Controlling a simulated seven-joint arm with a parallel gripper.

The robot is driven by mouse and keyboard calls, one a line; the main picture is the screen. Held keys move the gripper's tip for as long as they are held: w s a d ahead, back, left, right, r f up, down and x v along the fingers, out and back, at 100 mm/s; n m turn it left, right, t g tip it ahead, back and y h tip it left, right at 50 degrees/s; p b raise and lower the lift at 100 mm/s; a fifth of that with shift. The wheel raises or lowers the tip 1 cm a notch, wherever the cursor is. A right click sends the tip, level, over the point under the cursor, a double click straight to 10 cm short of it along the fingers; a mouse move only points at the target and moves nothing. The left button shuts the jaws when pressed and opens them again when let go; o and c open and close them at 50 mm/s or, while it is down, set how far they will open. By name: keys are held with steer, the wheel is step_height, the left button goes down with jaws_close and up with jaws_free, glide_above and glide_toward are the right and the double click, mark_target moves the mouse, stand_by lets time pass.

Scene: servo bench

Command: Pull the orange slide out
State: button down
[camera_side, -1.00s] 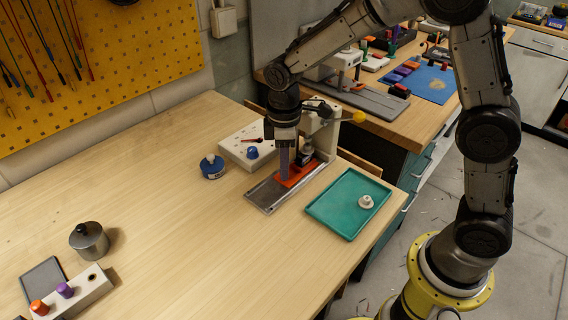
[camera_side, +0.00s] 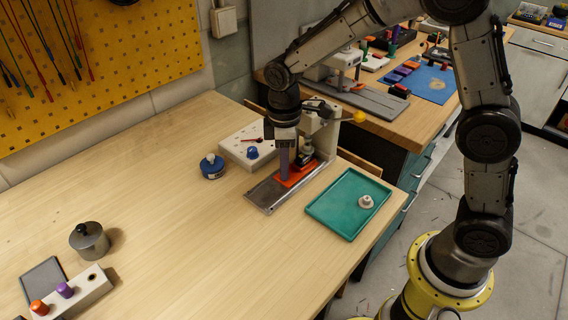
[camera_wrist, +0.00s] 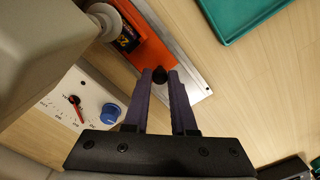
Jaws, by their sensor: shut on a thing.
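The orange slide (camera_side: 297,175) lies on the grey metal rail plate (camera_side: 262,196) of the small press-like fixture (camera_side: 322,137). In the wrist view the slide (camera_wrist: 152,48) runs from the fixture toward my fingers, with a black knob (camera_wrist: 159,75) at its near end. My gripper (camera_wrist: 160,80) is shut on the black knob, one purple-grey finger on each side. In the side view my gripper (camera_side: 284,172) points down over the slide's front end and hides the knob. A dark bottle-like part with a label (camera_wrist: 126,38) sits on the slide under the fixture.
A white control box (camera_side: 240,150) with a blue knob and red pointer stands left of the fixture. A blue-and-white pot (camera_side: 212,167) is beside it. A teal tray (camera_side: 330,212) with a small white part lies right. The table in front of the rail plate is clear.

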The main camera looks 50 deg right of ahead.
steer(key=a, duration=0.8)
steer(key=shift+a, duration=0.2)
steer(key=c, duration=0.8)
jaws_free()
steer(key=shift+o, duration=0.3)
steer(key=shift+r, duration=0.1)
step_height(320, 180, up, 14)
steer(key=shift+d, duration=0.1)
